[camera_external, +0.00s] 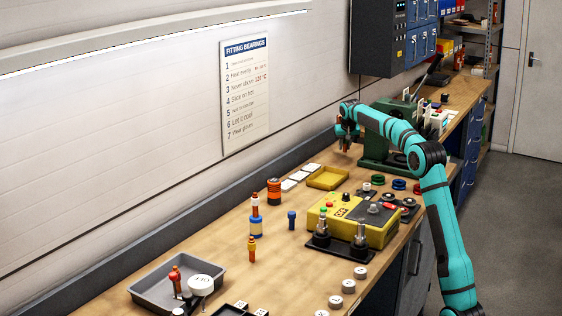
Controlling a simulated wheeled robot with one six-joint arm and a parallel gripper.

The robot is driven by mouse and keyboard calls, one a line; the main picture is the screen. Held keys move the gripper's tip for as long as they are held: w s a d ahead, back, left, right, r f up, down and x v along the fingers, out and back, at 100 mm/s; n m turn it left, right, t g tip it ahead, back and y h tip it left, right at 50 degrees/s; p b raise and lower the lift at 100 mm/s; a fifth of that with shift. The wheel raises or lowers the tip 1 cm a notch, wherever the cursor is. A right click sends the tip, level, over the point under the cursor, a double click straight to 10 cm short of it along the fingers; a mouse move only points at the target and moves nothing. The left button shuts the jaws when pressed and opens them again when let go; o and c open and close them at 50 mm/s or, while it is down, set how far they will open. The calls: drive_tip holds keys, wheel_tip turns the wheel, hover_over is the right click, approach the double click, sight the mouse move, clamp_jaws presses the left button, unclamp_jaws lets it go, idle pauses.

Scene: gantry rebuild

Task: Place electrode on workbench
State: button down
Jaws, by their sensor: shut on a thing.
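My gripper (347,138) hangs down over the far part of the workbench (190,245), left of the green machine. It is shut on a small orange-red piece (346,147), which I take to be the electrode; it is small and partly hidden by the jaws. The piece looks upright and appears held above the bench top, though I cannot tell the exact gap. The bench surface below it looks bare.
A green machine (377,150) stands right of my gripper. A yellow tray (328,177) and white cards (290,185) lie nearer. A yellow box (350,222), orange and blue pieces (256,222) and a grey tray (205,275) stand in front. The left middle is clear.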

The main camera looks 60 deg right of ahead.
sight(345, 150)
drive_tip(key=shift+f, duration=1.55)
drive_tip(key=c, duration=1.2)
unclamp_jaws()
drive_tip(key=shift+f, duration=0.1)
drive_tip(key=v, duration=1.2)
